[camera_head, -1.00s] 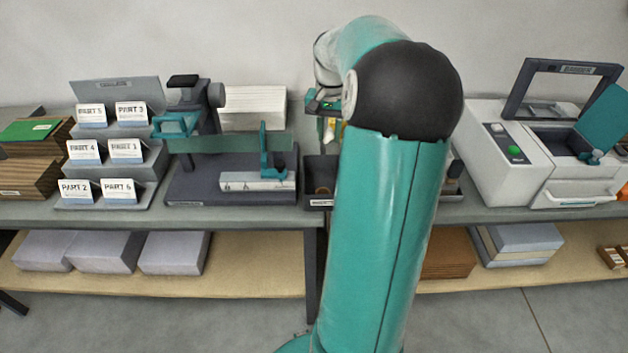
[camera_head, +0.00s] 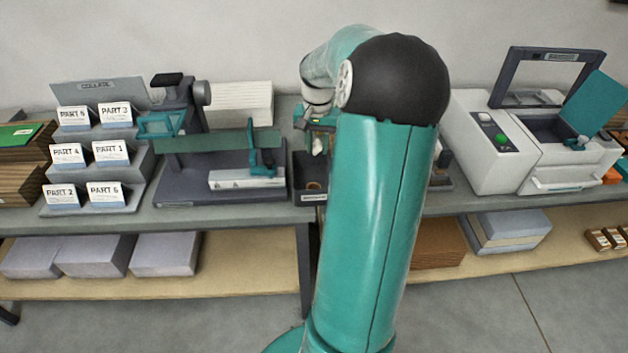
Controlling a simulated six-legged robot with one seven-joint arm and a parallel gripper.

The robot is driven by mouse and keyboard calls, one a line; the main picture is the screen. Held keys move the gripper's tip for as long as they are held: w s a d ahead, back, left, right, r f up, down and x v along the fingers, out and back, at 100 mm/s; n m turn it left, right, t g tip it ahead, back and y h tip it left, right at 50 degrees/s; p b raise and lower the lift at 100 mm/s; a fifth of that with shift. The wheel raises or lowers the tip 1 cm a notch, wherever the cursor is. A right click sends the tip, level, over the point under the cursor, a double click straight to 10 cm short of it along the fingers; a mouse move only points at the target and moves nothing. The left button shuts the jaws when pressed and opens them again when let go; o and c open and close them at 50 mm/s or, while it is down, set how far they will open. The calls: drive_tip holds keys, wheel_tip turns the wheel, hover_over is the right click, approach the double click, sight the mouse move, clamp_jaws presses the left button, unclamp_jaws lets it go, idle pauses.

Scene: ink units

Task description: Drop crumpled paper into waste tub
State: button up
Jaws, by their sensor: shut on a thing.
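My gripper (camera_head: 318,143) is at the back of the bench, left of my arm's black elbow and partly hidden by the arm. It is shut on a small pale thing, which looks like the crumpled paper (camera_head: 318,147). The paper is held above the back part of a small dark open tub (camera_head: 309,198), apparently the waste tub, with a label on its front too small to read. A small brownish ring-like thing shows inside the tub. The tub's right side is hidden behind my arm.
Left of the tub stands a dark binding or cutting device (camera_head: 220,185) with a teal bar. Further left is a stepped rack of PART cards (camera_head: 92,155). A white-grey printing machine (camera_head: 500,150) stands right. Paper stacks lie on the lower shelf (camera_head: 250,260).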

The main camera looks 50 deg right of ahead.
drive_tip(key=shift+w, duration=0.1)
drive_tip(key=o, duration=1)
drive_tip(key=shift+r, duration=0.1)
wheel_tip(320, 180, up, 14)
drive_tip(key=shift+f, duration=0.2)
